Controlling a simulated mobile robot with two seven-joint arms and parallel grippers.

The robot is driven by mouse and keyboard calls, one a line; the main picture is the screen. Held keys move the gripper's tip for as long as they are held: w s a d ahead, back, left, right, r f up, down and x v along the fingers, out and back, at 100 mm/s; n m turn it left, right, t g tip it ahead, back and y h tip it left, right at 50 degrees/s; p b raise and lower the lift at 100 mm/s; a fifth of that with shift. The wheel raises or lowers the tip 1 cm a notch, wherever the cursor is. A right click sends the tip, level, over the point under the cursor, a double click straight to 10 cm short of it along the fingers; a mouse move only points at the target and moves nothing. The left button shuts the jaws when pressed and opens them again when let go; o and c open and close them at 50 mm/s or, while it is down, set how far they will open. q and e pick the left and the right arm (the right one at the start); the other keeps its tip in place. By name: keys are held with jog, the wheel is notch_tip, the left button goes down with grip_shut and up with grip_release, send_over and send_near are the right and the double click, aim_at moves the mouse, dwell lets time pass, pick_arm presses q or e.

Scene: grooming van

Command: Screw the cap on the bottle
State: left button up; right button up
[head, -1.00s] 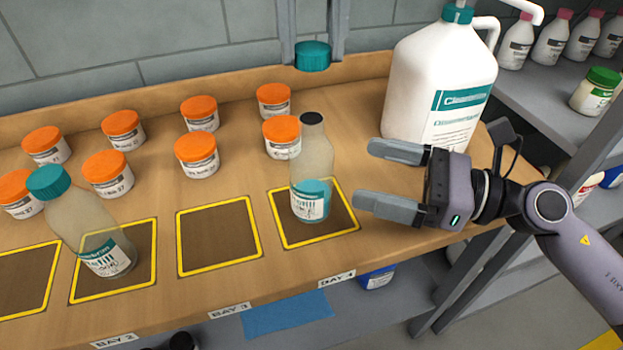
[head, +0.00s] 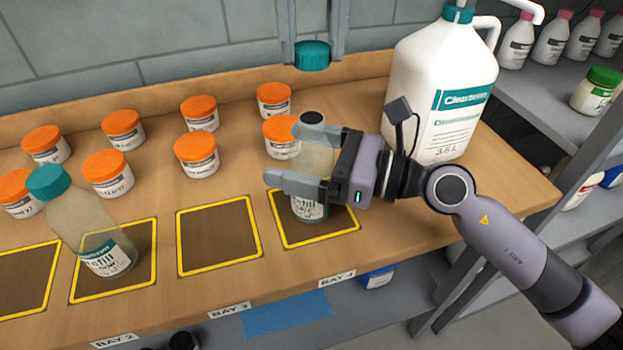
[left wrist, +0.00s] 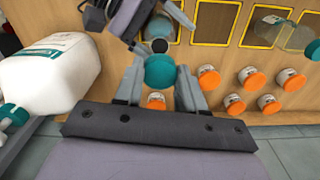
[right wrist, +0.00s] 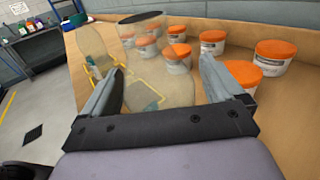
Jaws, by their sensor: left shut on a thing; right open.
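The uncapped bottle (head: 319,158) stands upright in the yellow-edged square at BAY 4, its dark open mouth (head: 312,118) facing up. My right gripper (head: 283,157) is open, with one finger on either side of the bottle; in the right wrist view the clear bottle (right wrist: 155,65) stands between the fingers with visible gaps. My left gripper (head: 312,42) points down and is shut on the teal cap (head: 312,57), which hangs above the bottle, apart from it. In the left wrist view the cap (left wrist: 160,72) sits between the fingertips, with the bottle mouth (left wrist: 159,46) beyond.
The BAY 3 square (head: 218,236) is empty. Several orange-lidded jars (head: 196,155) stand behind the squares, one close behind the open bottle. A large white jug (head: 430,75) stands right of it, near my right arm.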

jog(key=c, duration=1.5)
pick_arm(q)
send_over(311, 119)
jog(key=shift+f, duration=2.5)
jog(key=shift+f, duration=0.15)
jog(key=shift+d+f, duration=0.1)
jog(key=shift+f, duration=0.65)
jog(key=shift+f, duration=0.6)
pick_arm(e)
grip_shut()
pick_arm(q)
jog(key=m, duration=0.6)
jog(key=shift+m, duration=0.3)
jog(key=m, duration=0.6)
